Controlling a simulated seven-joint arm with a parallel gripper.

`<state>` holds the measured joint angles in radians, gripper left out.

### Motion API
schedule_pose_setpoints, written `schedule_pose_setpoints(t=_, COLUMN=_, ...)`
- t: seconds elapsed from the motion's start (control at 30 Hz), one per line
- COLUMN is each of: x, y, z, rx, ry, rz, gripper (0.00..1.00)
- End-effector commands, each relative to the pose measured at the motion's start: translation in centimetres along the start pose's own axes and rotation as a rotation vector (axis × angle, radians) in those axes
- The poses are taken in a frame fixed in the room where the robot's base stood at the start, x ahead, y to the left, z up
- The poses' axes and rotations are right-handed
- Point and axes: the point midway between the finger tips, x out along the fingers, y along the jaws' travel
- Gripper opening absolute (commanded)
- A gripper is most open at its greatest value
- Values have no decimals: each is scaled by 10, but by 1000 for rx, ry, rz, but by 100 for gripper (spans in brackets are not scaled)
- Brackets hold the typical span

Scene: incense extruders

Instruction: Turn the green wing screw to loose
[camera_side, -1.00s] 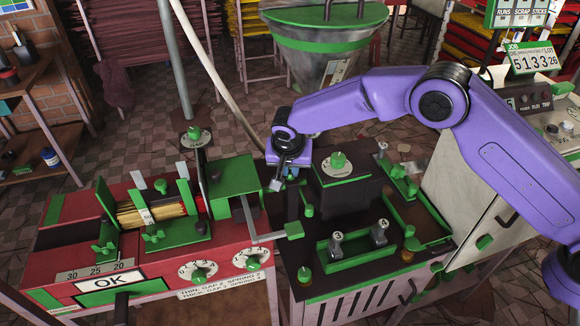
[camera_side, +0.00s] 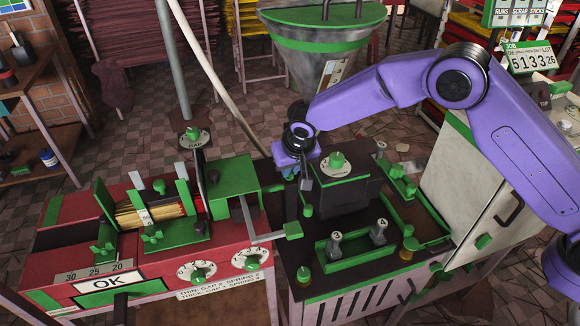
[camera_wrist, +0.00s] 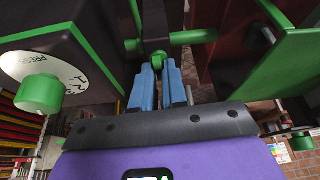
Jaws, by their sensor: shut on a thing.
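My gripper (camera_wrist: 157,75) has its two blue fingers closed on a small green piece (camera_wrist: 158,59) in the wrist view. It looks like the green wing screw, but its wings are mostly hidden between the fingertips. In the side view my gripper (camera_side: 290,175) is at the left of the dark press block, pointing down. The screw is hidden there behind the fingers and wrist, so its angle cannot be told.
The dial block with a green knob (camera_side: 337,160) stands close right of my gripper. A green cover (camera_side: 232,175) is close on its left. A green-tipped lever (camera_side: 292,231) reaches out below. Green-walled rack (camera_side: 355,250) stands in front.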

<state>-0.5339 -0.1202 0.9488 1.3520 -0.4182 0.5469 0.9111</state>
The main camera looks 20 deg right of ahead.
Motion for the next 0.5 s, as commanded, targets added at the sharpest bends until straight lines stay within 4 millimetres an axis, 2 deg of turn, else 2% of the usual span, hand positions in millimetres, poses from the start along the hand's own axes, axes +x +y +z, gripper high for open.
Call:
schedule_pose_setpoints(t=0.23, x=-1, y=-1, z=1, rx=0, ry=-1, rz=1, gripper=0)
schedule_pose_setpoints(t=0.27, x=-1, y=-1, z=1, rx=0, ry=-1, rz=1, gripper=19)
schedule_pose_setpoints(t=0.3, x=-1, y=-1, z=1, rx=0, ry=-1, rz=1, gripper=32)
schedule_pose_setpoints(t=0.33, x=-1, y=-1, z=1, rx=0, ry=-1, rz=1, gripper=38)
schedule_pose_setpoints(t=0.5, x=0, y=0, z=0, rx=1, ry=-1, rz=1, gripper=38)
